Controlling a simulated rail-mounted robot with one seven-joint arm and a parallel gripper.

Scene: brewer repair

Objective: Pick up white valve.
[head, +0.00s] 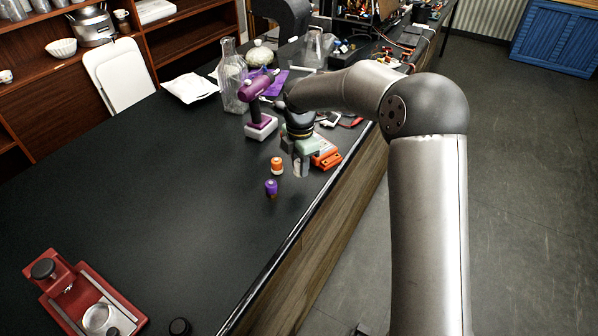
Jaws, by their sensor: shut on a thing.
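The white valve (301,171) is a small pale cylinder-like shape at the tip of my gripper (300,161), beyond the middle of the black table. My gripper points down and is shut on it; the fingers hide part of it. I cannot tell whether its base touches the table. An orange valve (277,166) stands just left of the gripper, and a purple valve (271,188) stands nearer, to the lower left.
An orange tool or block (328,159) lies right of the gripper, near the table edge. A purple power drill (257,90) and a glass bottle (231,80) stand behind. A red machine (80,295) sits front left. The middle of the black table (150,190) is clear.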

